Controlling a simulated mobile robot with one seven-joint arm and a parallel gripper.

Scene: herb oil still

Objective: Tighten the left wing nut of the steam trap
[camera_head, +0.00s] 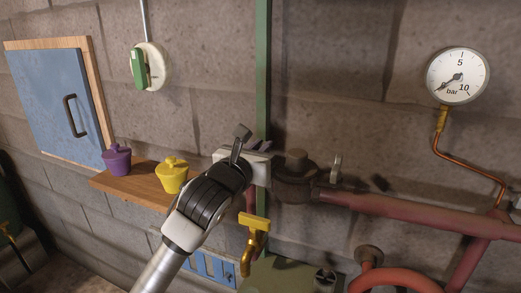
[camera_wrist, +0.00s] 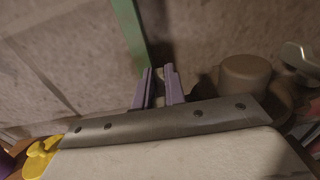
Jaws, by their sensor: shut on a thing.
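The steam trap (camera_head: 297,178) is a dark, round-capped body on the pipe, right of my gripper; its cap also shows in the wrist view (camera_wrist: 244,76). One pale metal wing nut (camera_head: 336,166) stands on its right side and shows at the right edge of the wrist view (camera_wrist: 300,58). My gripper (camera_head: 262,147) is at the trap's left side. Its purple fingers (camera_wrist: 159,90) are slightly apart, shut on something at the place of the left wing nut. That nut is hidden by the fingers and gripper body.
A red pipe (camera_head: 410,207) runs right from the trap. A yellow-handled tap (camera_head: 250,245) is just below my gripper. A green post (camera_head: 263,70) rises behind it. Yellow (camera_head: 172,177) and purple (camera_head: 117,160) pots stand on a wooden shelf (camera_head: 135,190) at left. A gauge (camera_head: 458,76) hangs upper right.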

